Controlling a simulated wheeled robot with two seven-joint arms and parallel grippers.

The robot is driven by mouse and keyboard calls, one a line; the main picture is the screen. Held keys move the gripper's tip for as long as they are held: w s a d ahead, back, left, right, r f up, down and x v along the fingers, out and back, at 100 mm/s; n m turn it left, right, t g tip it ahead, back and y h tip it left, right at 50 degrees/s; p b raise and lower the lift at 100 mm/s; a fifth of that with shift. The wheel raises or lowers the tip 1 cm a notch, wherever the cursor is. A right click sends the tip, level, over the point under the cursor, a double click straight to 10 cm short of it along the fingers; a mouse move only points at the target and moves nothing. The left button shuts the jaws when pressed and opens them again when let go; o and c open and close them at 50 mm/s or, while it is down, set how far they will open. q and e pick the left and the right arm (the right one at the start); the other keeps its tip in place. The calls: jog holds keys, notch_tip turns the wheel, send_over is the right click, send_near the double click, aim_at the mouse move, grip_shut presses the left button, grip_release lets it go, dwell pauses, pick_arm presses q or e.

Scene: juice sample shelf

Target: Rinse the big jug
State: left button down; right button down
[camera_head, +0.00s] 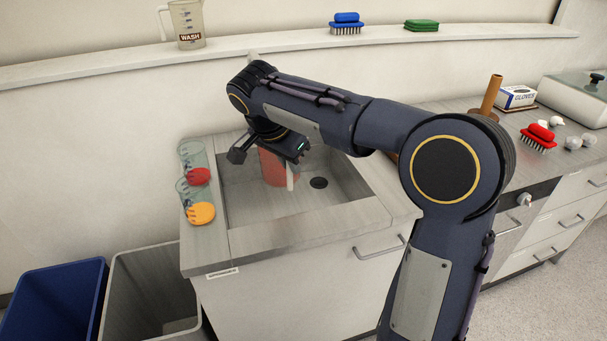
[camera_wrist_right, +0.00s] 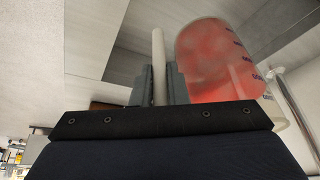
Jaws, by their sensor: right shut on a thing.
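A big clear jug (camera_head: 275,168) with red-pink contents or residue is in the sink area (camera_head: 340,186), partly hidden by my right arm. My right gripper (camera_head: 291,164) is shut on its pale upright handle. In the right wrist view the two fingers (camera_wrist_right: 158,85) pinch the handle (camera_wrist_right: 159,52), and the jug body (camera_wrist_right: 212,62) stands right beside it, tinted red with blue marks on its side. I cannot tell whether the jug touches the sink floor. My left gripper is not in view.
Two clear cups (camera_head: 190,158) with red and orange contents are at the sink's left edge. A metal pipe (camera_wrist_right: 292,105) is near the jug. Blue (camera_head: 55,300) and grey bins (camera_head: 150,290) stand below left.

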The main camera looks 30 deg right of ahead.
jog(key=s+d+b, duration=0.3)
jog(key=s, duration=0.7)
jog(key=shift+s+d, duration=0.1)
